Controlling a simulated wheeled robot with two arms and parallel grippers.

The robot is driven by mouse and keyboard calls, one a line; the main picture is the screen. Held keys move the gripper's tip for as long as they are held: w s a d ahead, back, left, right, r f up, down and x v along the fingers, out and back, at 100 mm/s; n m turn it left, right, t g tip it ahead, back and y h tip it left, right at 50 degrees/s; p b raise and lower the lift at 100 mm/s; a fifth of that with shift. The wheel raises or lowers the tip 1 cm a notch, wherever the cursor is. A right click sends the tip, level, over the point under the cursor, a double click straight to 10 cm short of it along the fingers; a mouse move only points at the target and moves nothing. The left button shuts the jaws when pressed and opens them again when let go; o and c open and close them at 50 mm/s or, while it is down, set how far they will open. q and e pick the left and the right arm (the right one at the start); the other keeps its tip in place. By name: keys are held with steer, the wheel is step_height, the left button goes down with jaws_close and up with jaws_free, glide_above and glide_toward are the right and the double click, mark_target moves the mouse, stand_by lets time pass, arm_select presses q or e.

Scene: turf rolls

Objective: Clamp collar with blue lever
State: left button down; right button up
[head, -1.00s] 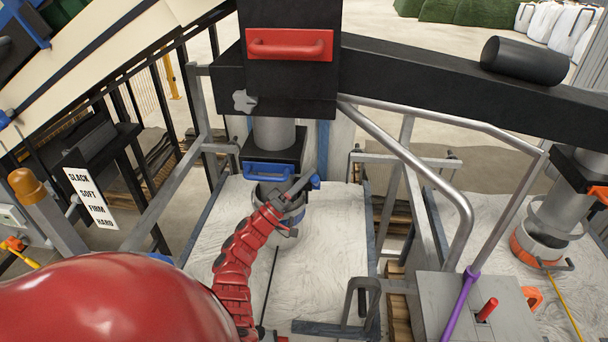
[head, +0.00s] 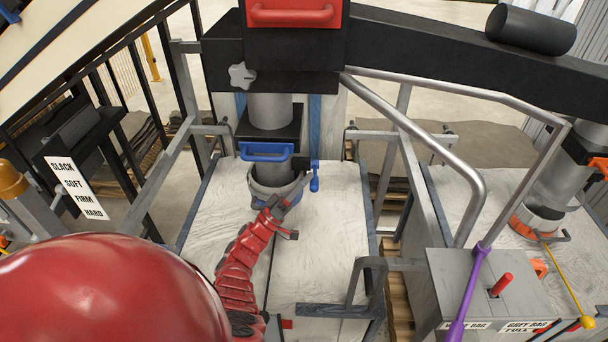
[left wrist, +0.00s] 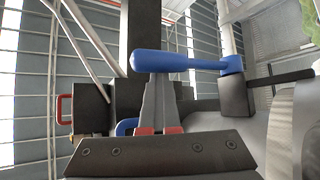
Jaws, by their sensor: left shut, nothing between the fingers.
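The grey clamp collar (head: 270,196) sits around the neck below the grey spout, on top of a white bag. Its blue lever (head: 315,179) stands at the collar's right side. In the left wrist view the blue lever (left wrist: 185,62) lies across the picture, joined to a dark block at its right end. My left gripper (head: 293,190), on the red segmented arm, is beside the collar's front right, close to the lever. Its fingers (left wrist: 160,85) are shut and empty, their tips partly behind the lever in the wrist view. Whether they touch it cannot be told. My right gripper is out of view.
A blue handle (head: 266,151) is just above the collar, and a red handle (head: 292,13) higher up. A grey tubular rail (head: 440,145) stands to the right. A second spout with an orange collar (head: 535,222) is at far right. A strip reads SLACK, SOFT, FIRM, HARD (head: 77,188).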

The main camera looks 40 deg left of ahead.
arm_select(q)
steer(key=shift+d+f+h, duration=0.2)
steer(key=shift+f+h, duration=0.1)
steer(key=shift+f, duration=0.3)
steer(key=shift+s+f, duration=0.1)
steer(key=b+v, duration=0.5)
steer(key=v, duration=0.7)
steer(key=shift+s, duration=0.2)
stand_by(0.3)
